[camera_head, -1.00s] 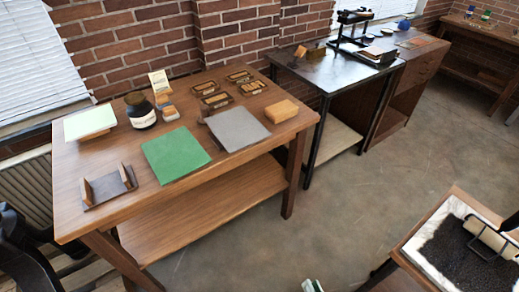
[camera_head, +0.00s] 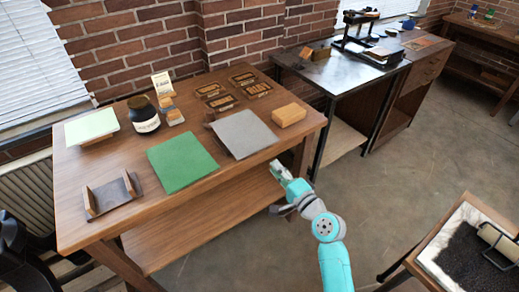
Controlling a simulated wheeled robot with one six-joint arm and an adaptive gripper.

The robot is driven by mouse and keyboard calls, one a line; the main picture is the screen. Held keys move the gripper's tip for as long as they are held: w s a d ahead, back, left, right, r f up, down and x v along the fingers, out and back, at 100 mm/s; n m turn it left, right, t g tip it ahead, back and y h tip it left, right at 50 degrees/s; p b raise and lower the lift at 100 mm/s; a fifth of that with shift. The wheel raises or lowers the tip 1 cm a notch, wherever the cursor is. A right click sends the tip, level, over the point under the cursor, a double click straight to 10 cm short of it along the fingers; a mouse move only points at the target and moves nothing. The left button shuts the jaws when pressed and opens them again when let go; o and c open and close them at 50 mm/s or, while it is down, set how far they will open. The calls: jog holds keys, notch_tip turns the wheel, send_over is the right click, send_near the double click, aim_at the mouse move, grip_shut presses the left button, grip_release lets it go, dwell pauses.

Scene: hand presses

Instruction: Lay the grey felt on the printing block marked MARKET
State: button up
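The grey felt (camera_head: 245,134) is a flat square sheet lying on the right part of the wooden table, at the front. Several dark printing blocks with tan lettering lie behind it: one at the right (camera_head: 257,88), one at the back (camera_head: 243,78), one at the left (camera_head: 210,90) and one at the front (camera_head: 222,102). The lettering is too small to read, so I cannot tell which says MARKET. My gripper (camera_head: 279,168) is in front of the table's right front edge, apart from the felt. Its fingers are too small to show whether they are open.
A green sheet (camera_head: 183,160) lies left of the felt, and a tan wooden block (camera_head: 289,115) sits to its right. A dark jar (camera_head: 143,114), a pale pad (camera_head: 91,127) and a wooden holder (camera_head: 112,195) stand further left. A dark metal table (camera_head: 345,77) adjoins at the right.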

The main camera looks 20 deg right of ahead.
aim_at(260, 149)
jog(key=x, duration=1)
jog(key=shift+w, duration=0.1)
jog(key=shift+c, duration=0.4)
grip_shut()
jog(key=shift+r, duration=0.1)
jog(key=shift+r, duration=1.45)
jog(key=s+d+r, duration=0.2)
jog(key=s+r, duration=0.1)
jog(key=s, duration=0.3)
jog(key=shift+s, duration=0.4)
